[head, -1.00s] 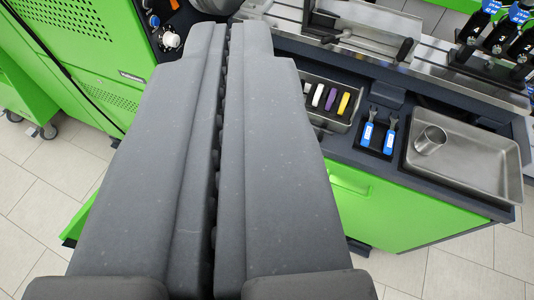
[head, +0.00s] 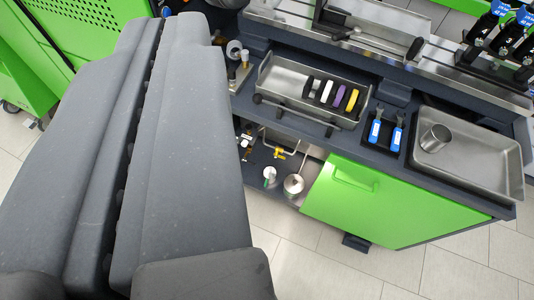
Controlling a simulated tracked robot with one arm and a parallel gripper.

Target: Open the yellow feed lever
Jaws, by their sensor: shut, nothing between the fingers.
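My gripper (head: 160,25) fills the left of the view, its two long grey fingers shut together with nothing between them. A small yellow piece (head: 279,155), which looks like the yellow feed lever, shows inside the open lower bay of the bench. It sits by thin pipework, to the right of my fingers and apart from them. It is too small to tell its exact position. My fingers hide the left part of the bay.
A steel tray (head: 268,93) with black, white, purple and yellow pieces stands on the bench top. Two blue-handled tools (head: 386,131) and a larger tray (head: 500,165) with a metal cup (head: 435,138) lie to its right. A green door (head: 385,205) closes the bay's right side.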

